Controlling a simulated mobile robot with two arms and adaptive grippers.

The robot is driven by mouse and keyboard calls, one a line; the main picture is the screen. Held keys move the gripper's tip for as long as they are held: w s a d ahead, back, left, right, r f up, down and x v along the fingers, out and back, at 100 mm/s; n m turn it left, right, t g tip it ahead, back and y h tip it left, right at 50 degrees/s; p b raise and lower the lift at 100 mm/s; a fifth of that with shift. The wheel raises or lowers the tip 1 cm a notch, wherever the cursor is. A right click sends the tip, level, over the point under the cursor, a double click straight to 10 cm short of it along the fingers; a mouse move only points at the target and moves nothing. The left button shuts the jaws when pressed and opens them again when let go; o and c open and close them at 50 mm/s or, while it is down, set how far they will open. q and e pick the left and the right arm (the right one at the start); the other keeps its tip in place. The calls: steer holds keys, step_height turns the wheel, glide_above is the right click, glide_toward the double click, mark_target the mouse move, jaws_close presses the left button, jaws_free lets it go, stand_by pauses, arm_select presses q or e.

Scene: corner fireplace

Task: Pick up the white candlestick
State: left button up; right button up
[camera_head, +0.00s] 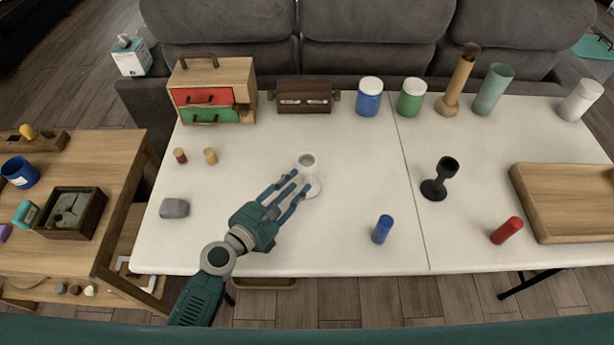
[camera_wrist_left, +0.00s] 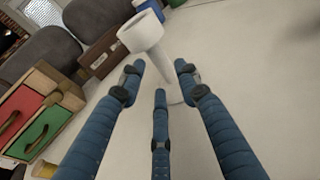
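The white candlestick (camera_head: 307,164) stands upright on the white table, with a cup-shaped top and a round base. My left gripper (camera_head: 292,184) reaches toward it from the lower left, its blue fingers spread. In the left wrist view the candlestick (camera_wrist_left: 143,33) is just beyond the fingertips of the gripper (camera_wrist_left: 160,76), its stem in line with the gap between them. The fingers are open and hold nothing. Whether any fingertip touches the candlestick, I cannot tell. The fingers hide part of its base. My right gripper is not in view.
A grey block (camera_head: 174,208) lies left. A drawer box (camera_head: 212,90) and several jars line the back. A wooden tray (camera_head: 565,200) is far right.

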mark_target(299, 165)
arm_select(q)
steer(key=x, duration=0.2)
steer(key=shift+w+d+f, duration=0.1)
steer(key=shift+w, duration=0.15)
steer(key=shift+w+d+f, duration=0.1)
steer(key=shift+w+f, duration=0.05)
steer(key=shift+w, duration=0.05)
steer(key=shift+s, duration=0.1)
steer(key=shift+c, duration=1)
steer(key=c, duration=0.4)
jaws_close()
steer(key=shift+r+p, duration=0.45)
steer(key=shift+r, duration=0.25)
step_height(299, 165, up, 10)
steer(key=p, duration=0.5)
steer(key=shift+p, duration=0.4)
step_height(299, 165, up, 8)
steer(key=p, duration=0.2)
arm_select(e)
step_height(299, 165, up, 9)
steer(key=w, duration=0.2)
arm_select(q)
step_height(299, 165, down, 18)
steer(key=b, duration=1.2)
steer(key=shift+r, duration=0.2)
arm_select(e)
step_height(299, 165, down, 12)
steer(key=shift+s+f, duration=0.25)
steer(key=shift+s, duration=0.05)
